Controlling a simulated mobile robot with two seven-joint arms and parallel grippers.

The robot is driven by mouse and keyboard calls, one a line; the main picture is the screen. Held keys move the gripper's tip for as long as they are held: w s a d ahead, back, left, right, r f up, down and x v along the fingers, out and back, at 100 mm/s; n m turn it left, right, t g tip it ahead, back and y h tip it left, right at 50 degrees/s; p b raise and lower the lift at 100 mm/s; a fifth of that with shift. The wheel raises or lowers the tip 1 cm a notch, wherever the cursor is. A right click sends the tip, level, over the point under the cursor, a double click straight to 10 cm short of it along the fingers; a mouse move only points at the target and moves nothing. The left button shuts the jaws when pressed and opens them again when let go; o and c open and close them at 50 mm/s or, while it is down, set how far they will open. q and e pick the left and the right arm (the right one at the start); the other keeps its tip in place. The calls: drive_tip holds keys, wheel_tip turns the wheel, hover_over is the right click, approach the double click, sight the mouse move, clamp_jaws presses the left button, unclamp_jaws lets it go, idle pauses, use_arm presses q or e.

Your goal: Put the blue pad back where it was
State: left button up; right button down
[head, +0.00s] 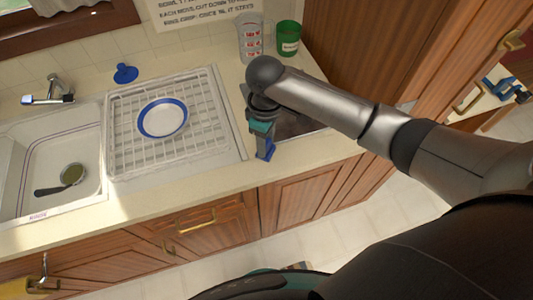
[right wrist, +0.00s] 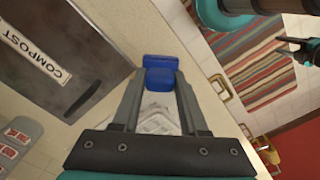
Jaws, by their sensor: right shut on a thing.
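My right gripper (head: 264,138) is above the counter's front edge, near the dark compost panel. In the right wrist view its two fingers (right wrist: 161,82) are shut on the blue pad (right wrist: 160,61), which sticks out past the fingertips. The pad also shows in the head view (head: 265,151), below the gripper. Part of it is hidden between the fingers. A dark gripper-like part (right wrist: 300,46) at the right edge of the right wrist view looks like my left gripper; its jaws are too small and cut off to judge.
A white dish rack (head: 120,145) holds a blue-rimmed plate (head: 163,119). The sink (head: 30,170) is at left. A compost panel (right wrist: 58,58) lies beside the gripper. A measuring cup (head: 251,42) and green cup (head: 288,38) stand behind. Cabinet doors (head: 300,197) are below the counter.

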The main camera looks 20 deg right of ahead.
drive_tip(key=shift+f+b, duration=0.4)
drive_tip(key=shift+f, duration=2.55)
drive_tip(key=shift+f, duration=0.1)
drive_tip(key=shift+c, duration=2.2)
unclamp_jaws()
wheel_tip(320, 180, up, 12)
drive_tip(key=shift+r+p, duration=0.15)
drive_tip(key=shift+p, duration=0.65)
